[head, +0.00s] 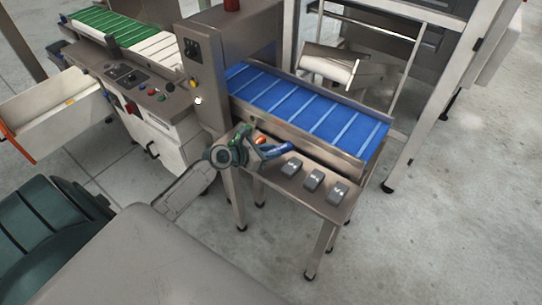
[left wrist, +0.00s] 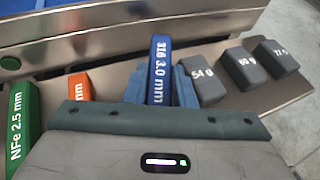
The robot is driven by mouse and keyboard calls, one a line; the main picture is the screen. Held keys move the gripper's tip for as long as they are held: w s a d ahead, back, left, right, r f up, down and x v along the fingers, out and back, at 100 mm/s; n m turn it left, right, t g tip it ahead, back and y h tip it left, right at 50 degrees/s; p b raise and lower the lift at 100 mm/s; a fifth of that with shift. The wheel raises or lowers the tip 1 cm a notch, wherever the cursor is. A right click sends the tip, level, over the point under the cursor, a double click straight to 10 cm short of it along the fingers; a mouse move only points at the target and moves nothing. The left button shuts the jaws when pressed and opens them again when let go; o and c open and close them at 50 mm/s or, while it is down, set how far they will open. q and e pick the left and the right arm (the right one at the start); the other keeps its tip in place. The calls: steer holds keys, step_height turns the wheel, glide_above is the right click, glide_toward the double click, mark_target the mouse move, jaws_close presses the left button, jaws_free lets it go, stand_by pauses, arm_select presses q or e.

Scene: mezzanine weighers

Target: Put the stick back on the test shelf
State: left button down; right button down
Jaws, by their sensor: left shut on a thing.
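My left gripper (head: 262,152) is over the left part of the test shelf (head: 303,186), a narrow steel ledge beside the blue belt. It is shut on a blue stick (head: 279,151) marked "316 3.0 mm". In the left wrist view the blue stick (left wrist: 160,72) stands between the two teal fingers (left wrist: 163,88). An orange stick (left wrist: 80,86) and a green stick (left wrist: 19,125) marked "NFe 2.5 mm" are to its left. The fingers hide the blue stick's lower end, so I cannot tell whether it touches the shelf. My right gripper is not in view.
Several grey weights, including one (left wrist: 204,85) marked "54 g", line the shelf to the right of the blue stick. The blue conveyor belt (head: 305,108) and its steel side rail run behind the shelf. A control panel (head: 140,85) stands to the left. Floor is clear at right.

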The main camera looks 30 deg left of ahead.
arm_select(q)
steer(key=shift+f+b, duration=0.3)
steer(key=shift+f, duration=1.45)
steer(key=shift+f, duration=0.15)
steer(key=c, duration=1.2)
jaws_free()
steer(key=shift+s, duration=0.1)
steer(key=v, duration=1.2)
steer(key=shift+a, duration=0.1)
